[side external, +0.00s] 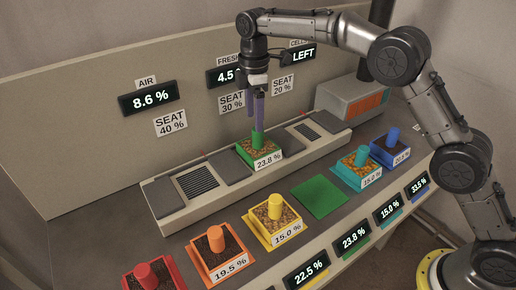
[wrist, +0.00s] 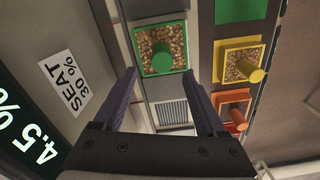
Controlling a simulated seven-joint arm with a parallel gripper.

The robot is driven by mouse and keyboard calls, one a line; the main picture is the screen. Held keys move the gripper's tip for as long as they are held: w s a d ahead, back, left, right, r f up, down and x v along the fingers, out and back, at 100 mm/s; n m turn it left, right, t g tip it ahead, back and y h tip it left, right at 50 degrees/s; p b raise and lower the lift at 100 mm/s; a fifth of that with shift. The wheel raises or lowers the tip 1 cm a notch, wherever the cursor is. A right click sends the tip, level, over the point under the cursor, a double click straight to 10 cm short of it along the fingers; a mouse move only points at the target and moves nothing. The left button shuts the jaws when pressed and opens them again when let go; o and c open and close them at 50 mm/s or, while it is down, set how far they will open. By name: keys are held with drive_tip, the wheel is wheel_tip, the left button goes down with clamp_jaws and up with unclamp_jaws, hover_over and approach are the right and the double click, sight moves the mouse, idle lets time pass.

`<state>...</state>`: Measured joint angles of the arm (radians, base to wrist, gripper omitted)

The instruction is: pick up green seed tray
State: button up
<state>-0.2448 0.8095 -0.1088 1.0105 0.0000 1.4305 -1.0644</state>
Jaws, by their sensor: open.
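In the wrist view the gripper (wrist: 160,76) is open. I cannot tell whether the fingertips reach down beside the handle.
An empty green pad (side external: 318,197) lies on the front bench. Beside it stand yellow (side external: 258,233), orange (side external: 200,262), red (side external: 163,284), teal (side external: 345,178) and blue (side external: 376,155) trays. Dark vents (side external: 197,182) flank the seat. A back panel with displays (side external: 147,98) stands close behind my gripper.

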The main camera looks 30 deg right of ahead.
sight(257, 135)
drive_tip(key=shift+s+d+f, duration=0.1)
drive_tip(key=shift+f, duration=1.65)
drive_tip(key=shift+s+d+f, duration=0.1)
drive_tip(key=shift+f, duration=1.6)
clamp_jaws()
drive_tip(key=shift+w, duration=0.1)
